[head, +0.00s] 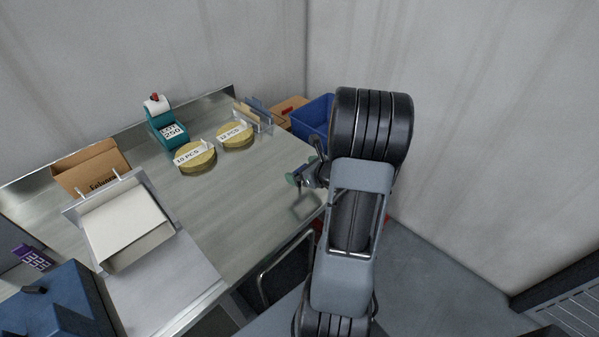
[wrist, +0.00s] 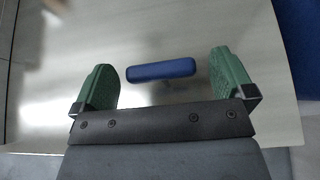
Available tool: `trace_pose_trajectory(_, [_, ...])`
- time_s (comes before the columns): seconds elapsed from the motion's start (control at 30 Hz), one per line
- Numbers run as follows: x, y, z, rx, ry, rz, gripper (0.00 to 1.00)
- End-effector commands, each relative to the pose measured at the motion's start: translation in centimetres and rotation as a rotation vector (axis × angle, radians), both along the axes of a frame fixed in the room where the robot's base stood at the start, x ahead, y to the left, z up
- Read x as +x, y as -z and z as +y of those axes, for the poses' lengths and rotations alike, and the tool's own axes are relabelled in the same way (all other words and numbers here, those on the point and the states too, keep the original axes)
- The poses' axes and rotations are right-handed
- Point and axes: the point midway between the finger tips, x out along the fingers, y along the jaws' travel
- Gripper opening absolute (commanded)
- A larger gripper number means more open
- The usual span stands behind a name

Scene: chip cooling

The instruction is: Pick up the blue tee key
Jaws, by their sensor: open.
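The blue tee key (wrist: 161,70) lies on the metal-topped bench (wrist: 190,30) in the wrist view. Its blue bar runs crosswise between my two green fingers, with a gap on either side. A short part of its shaft shows just below the bar, and the rest is hidden behind my gripper's dark body. My gripper (wrist: 164,80) is open and empty, with a finger to the left and a finger to the right of the bar. In the head view my gripper (head: 302,179) is over the bench's right edge, and I cannot make out the key there.
Two round yellow tins (head: 195,157) with labels, a teal dispenser (head: 168,128) and a cardboard box (head: 92,168) stand on the bench. A white-topped stand (head: 124,225) is at left. A blue bin (head: 314,117) stands behind the bench's right end. The bench middle is clear.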

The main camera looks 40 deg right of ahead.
Motion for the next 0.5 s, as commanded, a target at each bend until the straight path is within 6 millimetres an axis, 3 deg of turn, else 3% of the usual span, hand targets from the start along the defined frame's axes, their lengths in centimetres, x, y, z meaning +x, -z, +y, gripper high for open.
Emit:
trace_pose_trajectory(0.2, [2.2, 1.2, 0.4, 0.001, -0.002, 0.0, 1.0])
trace_pose_trajectory(0.5, [2.7, 1.5, 0.5, 0.0, 0.0, -0.001, 1.0])
